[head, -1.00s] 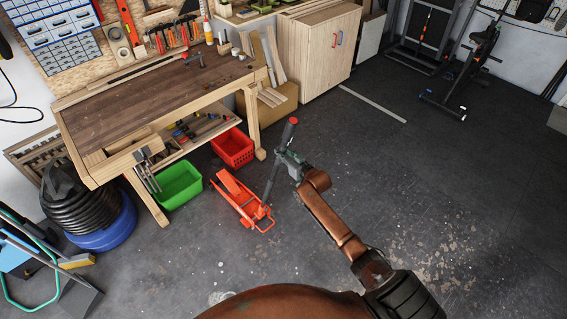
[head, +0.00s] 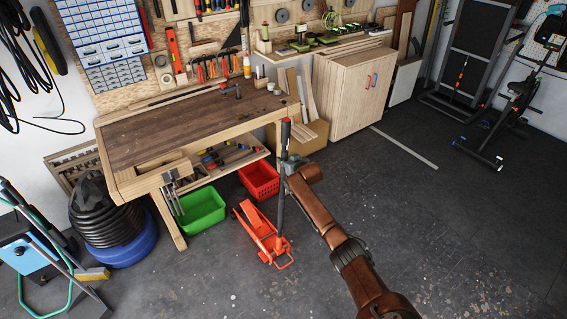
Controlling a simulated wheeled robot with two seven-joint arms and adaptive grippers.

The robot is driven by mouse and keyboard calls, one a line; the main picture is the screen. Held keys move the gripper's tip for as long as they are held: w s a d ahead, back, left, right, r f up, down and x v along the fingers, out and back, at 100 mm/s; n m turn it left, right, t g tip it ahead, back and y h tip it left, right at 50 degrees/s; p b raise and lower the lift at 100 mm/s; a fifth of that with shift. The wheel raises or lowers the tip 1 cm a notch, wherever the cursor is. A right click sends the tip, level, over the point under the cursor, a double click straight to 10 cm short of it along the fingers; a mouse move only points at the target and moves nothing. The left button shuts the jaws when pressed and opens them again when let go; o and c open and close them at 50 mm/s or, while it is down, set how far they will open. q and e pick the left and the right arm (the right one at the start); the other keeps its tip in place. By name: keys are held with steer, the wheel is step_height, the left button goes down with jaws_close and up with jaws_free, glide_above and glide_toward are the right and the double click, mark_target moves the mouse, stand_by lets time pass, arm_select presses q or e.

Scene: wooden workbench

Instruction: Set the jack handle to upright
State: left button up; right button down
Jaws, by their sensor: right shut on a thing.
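The red floor jack (head: 259,228) stands on the dark floor in front of the workbench in the head view. Its dark handle (head: 281,205) rises from the jack's near end and looks close to vertical, with a red-tipped grip (head: 286,132) at the top. My right gripper (head: 287,163) is shut on the handle below the grip, reaching in from the lower right. The gripper's fingers are small and partly hidden by the wrist. My left gripper is out of the picture.
The wooden workbench (head: 190,133) stands behind the jack. A green crate (head: 201,211) and a red crate (head: 259,180) sit on the floor beside it. The floor at right is open.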

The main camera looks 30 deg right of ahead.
steer(key=c, duration=1.7)
jaws_free()
steer(key=shift+f, duration=0.15)
steer(key=shift+c, duration=0.2)
steer(key=shift+s, duration=0.1)
steer(key=v, duration=1.2)
